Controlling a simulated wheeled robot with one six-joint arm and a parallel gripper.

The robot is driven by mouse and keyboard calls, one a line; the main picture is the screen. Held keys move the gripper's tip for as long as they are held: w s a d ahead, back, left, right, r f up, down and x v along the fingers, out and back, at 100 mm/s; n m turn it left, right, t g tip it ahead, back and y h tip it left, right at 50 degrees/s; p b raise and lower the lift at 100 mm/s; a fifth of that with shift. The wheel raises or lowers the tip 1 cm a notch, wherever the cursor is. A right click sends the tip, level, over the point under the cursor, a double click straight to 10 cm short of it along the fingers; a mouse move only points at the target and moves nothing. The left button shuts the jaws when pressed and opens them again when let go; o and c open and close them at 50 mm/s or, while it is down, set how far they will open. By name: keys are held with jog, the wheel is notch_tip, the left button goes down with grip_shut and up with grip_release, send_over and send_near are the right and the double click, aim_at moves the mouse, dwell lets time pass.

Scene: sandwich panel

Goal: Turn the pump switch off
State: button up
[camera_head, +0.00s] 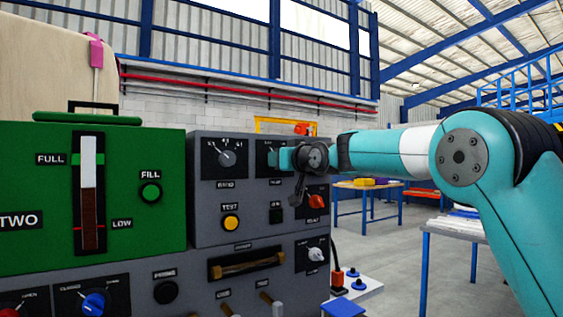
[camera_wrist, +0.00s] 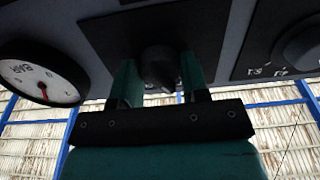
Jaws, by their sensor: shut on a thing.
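The pump switch is a black rotary knob (camera_wrist: 158,68) on a dark square plate, seen close up in the wrist view. My gripper (camera_wrist: 160,76) has one teal finger on each side of this knob and is shut on it. In the head view, my gripper (camera_head: 284,159) reaches the dark plate (camera_head: 264,148) at the upper right of the grey panel (camera_head: 240,215). There it hides the knob, and the label below is too small to read surely.
A white BAR gauge (camera_wrist: 42,78) and a numbered dial (camera_wrist: 305,42) flank the knob in the wrist view. A yellow button (camera_head: 231,222), a red-orange knob (camera_head: 316,202) and a brown handle (camera_head: 247,264) sit lower on the panel. A green tank unit (camera_head: 120,160) stands left.

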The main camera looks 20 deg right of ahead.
dwell(0.3)
jog(key=o, duration=0.9)
jog(key=b+v, duration=0.4)
jog(key=v, duration=1.3)
jog(key=shift+s, duration=0.2)
jog(key=shift+d, duration=0.1)
jog(key=s+a+f+n+g, duration=0.1)
jog(key=s+a+f+g, duration=0.4)
jog(key=s+f, duration=0.4)
jog(key=s+a+f+n+g, duration=0.1)
jog(key=s+a+f+g, duration=0.45)
jog(key=f, duration=0.65)
jog(key=s+f+n+g+h, duration=0.1)
jog(key=s+f+g, duration=0.2)
jog(key=s+f, duration=0.5)
jog(key=s+f+g+h, duration=0.1)
jog(key=s+f+g, duration=0.25)
jog(key=s, duration=0.75)
notch_tip(320, 180, up, 16)
jog(key=p, duration=1.5)
jog(key=shift+w+d+y, duration=0.2)
jog(key=shift+w+y, duration=0.1)
